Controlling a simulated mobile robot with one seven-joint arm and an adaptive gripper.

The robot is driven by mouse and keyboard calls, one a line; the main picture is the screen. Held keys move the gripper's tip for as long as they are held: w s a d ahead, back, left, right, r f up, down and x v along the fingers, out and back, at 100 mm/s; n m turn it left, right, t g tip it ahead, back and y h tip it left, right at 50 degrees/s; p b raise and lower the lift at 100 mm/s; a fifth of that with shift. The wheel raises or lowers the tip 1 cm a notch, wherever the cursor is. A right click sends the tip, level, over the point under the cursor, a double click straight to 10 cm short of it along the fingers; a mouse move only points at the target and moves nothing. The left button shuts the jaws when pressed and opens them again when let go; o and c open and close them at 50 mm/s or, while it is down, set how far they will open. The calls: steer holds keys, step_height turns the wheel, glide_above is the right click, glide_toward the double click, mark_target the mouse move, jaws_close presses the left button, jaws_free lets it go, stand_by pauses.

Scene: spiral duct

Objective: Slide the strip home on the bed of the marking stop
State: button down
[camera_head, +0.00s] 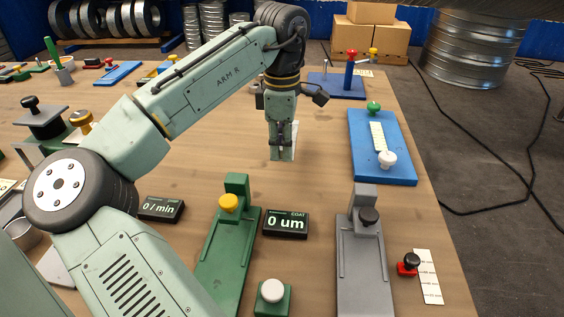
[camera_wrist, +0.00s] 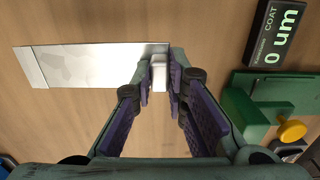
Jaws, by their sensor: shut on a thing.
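My gripper (camera_head: 281,154) hangs over the open middle of the table. In the wrist view my gripper (camera_wrist: 160,75) is shut on the right end of a flat silvery strip (camera_wrist: 95,63), at a small pale block between the fingertips. The strip reaches left from the fingers, with a duller patch and a pale left end. In the head view it is mostly hidden behind the fingers. A grey bed (camera_head: 362,262) with raised side rails and a black knob stands at the front right. A similar green bed (camera_head: 228,255) has a yellow knob. I cannot tell which is the marking stop.
A black COAT display (camera_head: 286,222) reading 0 um lies between the two beds. A green block with a white knob (camera_head: 272,291) stands in front. A marked scale card (camera_head: 428,276) lies at the right, by a small red clamp (camera_head: 408,264). A blue plate (camera_head: 383,165) lies behind.

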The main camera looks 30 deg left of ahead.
step_height(320, 180, up, 7)
steer(key=shift+p, duration=0.8)
step_height(320, 180, up, 5)
steer(key=p, duration=0.5)
steer(key=shift+f, duration=0.1)
